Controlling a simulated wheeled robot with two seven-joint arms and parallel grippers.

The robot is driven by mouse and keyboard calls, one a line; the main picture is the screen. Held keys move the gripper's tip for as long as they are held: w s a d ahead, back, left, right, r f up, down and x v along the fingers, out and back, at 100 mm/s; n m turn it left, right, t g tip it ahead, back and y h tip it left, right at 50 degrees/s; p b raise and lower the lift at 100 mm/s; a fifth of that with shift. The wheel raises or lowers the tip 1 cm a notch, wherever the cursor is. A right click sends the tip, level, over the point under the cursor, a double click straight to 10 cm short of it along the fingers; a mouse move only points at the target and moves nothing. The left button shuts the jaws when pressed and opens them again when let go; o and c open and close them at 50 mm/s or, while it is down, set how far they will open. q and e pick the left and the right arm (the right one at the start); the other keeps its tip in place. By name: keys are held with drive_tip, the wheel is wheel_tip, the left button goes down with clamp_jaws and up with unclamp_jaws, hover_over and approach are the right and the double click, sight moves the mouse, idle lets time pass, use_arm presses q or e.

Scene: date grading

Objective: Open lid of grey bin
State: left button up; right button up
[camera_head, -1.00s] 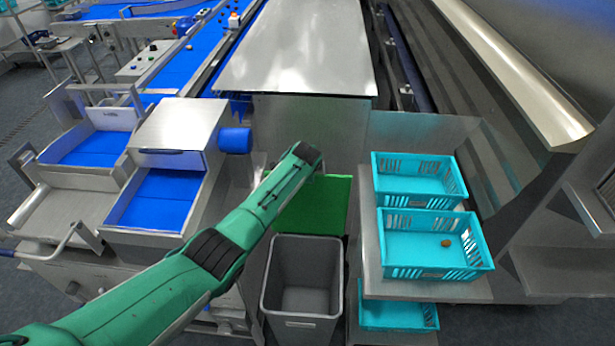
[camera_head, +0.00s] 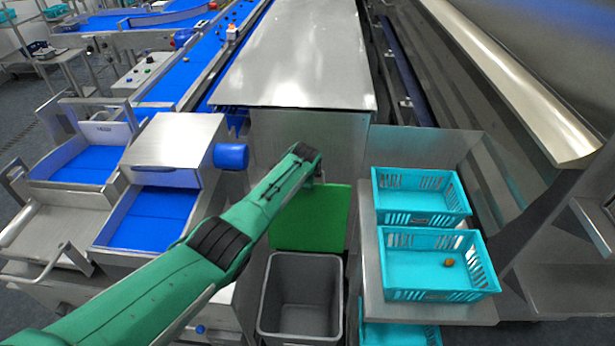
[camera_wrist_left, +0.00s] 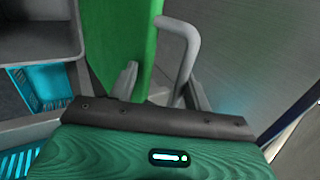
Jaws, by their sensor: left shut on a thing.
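The grey bin (camera_head: 302,338) stands at the bottom centre of the head view, with its mouth uncovered and its inside looking empty. Its green lid (camera_head: 312,222) stands raised behind the mouth, close to the steel cabinet. My left arm reaches across from the left to the lid's top edge. My left gripper (camera_wrist_left: 160,88) is shut on the lid's grey bar handle (camera_wrist_left: 190,45). The green lid (camera_wrist_left: 118,40) also shows in the left wrist view. In the head view the arm's end mostly hides the fingers. My right gripper is not in view.
Turquoise crates stand on a steel shelf right of the bin; the front crate (camera_head: 430,292) holds one brown date (camera_head: 448,263). Steel trays with blue linings (camera_head: 150,220) stand left. The steel cabinet (camera_head: 310,135) rises behind the lid.

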use_arm(q)
drive_tip(key=shift+s+f, duration=0.3)
drive_tip(key=shift+f, duration=0.15)
drive_tip(key=shift+c, duration=0.4)
drive_tip(key=shift+p+v, duration=0.55)
drive_tip(key=shift+v, duration=0.35)
drive_tip(key=w+b+v, duration=0.1)
drive_tip(key=v, duration=1.1)
drive_tip(key=shift+r, duration=0.45)
drive_tip(key=shift+s, duration=0.15)
